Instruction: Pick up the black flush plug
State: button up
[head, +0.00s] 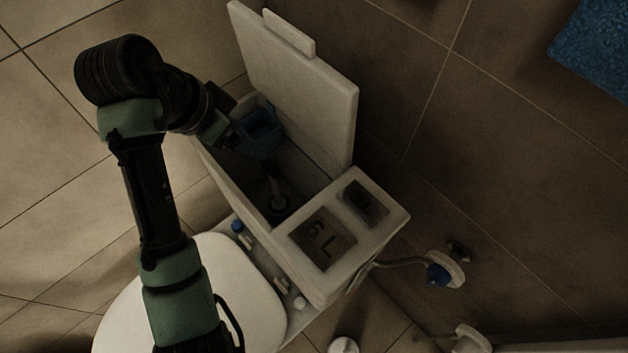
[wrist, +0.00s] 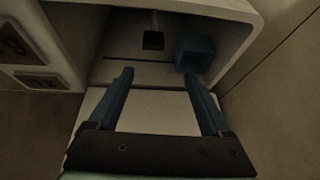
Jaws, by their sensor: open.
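A round dark piece, which looks like the black flush plug (head: 278,204), sits low inside the open cistern (head: 201,158) with a pale stem rising from it. In the wrist view a black square part (wrist: 153,40) hangs below a thin rod inside the cistern; I cannot tell whether it is the same plug. My gripper (wrist: 160,73) is open and empty, its two blue fingers apart and pointing into the cistern. The dark part lies beyond the fingertips, roughly between them and clear of them. In the head view the fingers are hard to make out.
A blue box (wrist: 194,53) is inside the cistern near the right finger. The pale lid (head: 300,80) stands raised behind it. A panel marked 6L (head: 322,244) and a smaller dark panel (head: 365,203) are at the right end. The toilet seat (head: 240,285) is in front.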

aim_at(266, 164)
jog(key=shift+g, duration=0.4)
jog(key=b+x, duration=0.1)
jog(key=x, duration=0.1)
jog(key=s+b+x, duration=0.1)
jog(key=x, duration=0.2)
jog(key=b+x, duration=0.1)
jog(key=x, duration=0.2)
jog(key=shift+s+f, duration=0.35)
jog(key=shift+f, duration=0.15)
jog(key=b+x, duration=0.2)
jog(key=x, duration=0.3)
jog(key=shift+w+d+f, duration=0.15)
jog(key=shift+w+f, duration=0.1)
jog(key=shift+f, duration=0.05)
grip_shut()
